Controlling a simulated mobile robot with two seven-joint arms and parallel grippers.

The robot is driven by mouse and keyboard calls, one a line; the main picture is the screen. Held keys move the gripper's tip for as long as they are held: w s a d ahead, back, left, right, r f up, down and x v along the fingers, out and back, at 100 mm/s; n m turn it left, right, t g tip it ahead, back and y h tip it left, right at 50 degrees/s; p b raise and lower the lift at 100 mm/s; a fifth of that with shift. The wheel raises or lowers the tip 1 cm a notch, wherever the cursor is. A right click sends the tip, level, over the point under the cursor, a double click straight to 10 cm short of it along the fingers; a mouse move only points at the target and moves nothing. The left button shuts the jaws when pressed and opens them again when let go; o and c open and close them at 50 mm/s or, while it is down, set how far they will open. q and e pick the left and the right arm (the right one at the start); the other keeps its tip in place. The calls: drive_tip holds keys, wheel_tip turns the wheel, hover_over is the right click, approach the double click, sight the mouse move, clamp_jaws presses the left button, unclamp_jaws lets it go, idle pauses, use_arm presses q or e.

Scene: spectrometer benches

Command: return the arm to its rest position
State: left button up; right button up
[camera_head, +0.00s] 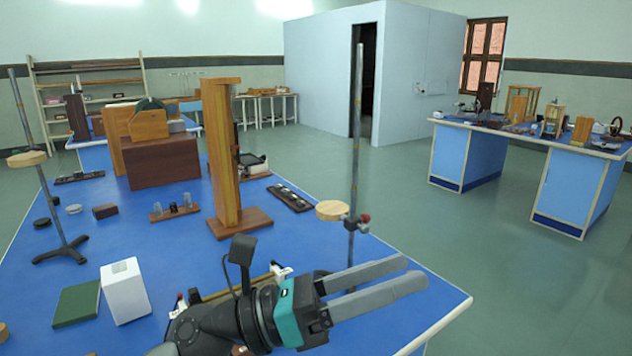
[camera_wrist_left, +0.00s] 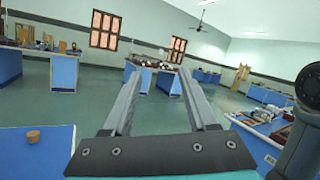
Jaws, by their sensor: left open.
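My left gripper (camera_head: 392,281) reaches over the front right part of the blue bench (camera_head: 300,240) in the head view. Its two grey fingers are apart and parallel, with nothing between them, and point right towards the bench's edge. In the left wrist view the same open fingers (camera_wrist_left: 158,88) point out over the room's floor. My right gripper is in neither view.
A metal stand rod with a wooden disc (camera_head: 332,210) rises just behind my left gripper. A tall wooden stand (camera_head: 226,150), a white block (camera_head: 124,290) and a green book (camera_head: 77,305) stand on the bench. Another bench (camera_head: 490,160) is at the right, across clear floor.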

use_arm(q)
drive_tip(key=w+a+n+t+y, duration=0.45)
drive_tip(key=n+t, duration=0.35)
drive_tip(key=n, duration=0.3)
drive_tip(key=w+a+n+t+y, duration=0.3)
drive_tip(key=a+n+t, duration=0.3)
drive_tip(key=n+t, duration=0.4)
drive_tip(key=s+a+f+n+g+y, duration=0.1)
drive_tip(key=a+f+n+g+y, duration=0.2)
drive_tip(key=a+f+n+y, duration=0.5)
drive_tip(key=s+a+f+n+g+y, duration=0.1)
drive_tip(key=a+f+n+g+y, duration=0.4)
drive_tip(key=f+n, duration=0.6)
drive_tip(key=s+f+n+g, duration=0.3)
drive_tip(key=s+f+g, duration=0.3)
drive_tip(key=s, duration=0.4)
drive_tip(key=s+f+n+g, duration=0.3)
drive_tip(key=s+f, duration=0.6)
drive_tip(key=s, duration=0.1)
wheel_tip(320, 180, down, 22)
drive_tip(key=s+g, duration=0.2)
drive_tip(key=s+a+f+g, duration=0.1)
drive_tip(key=s+a+f, duration=0.2)
drive_tip(key=s+f, duration=1)
drive_tip(key=s, duration=0.2)
drive_tip(key=shift+s+f, duration=0.35)
drive_tip(key=shift+f, duration=0.05)
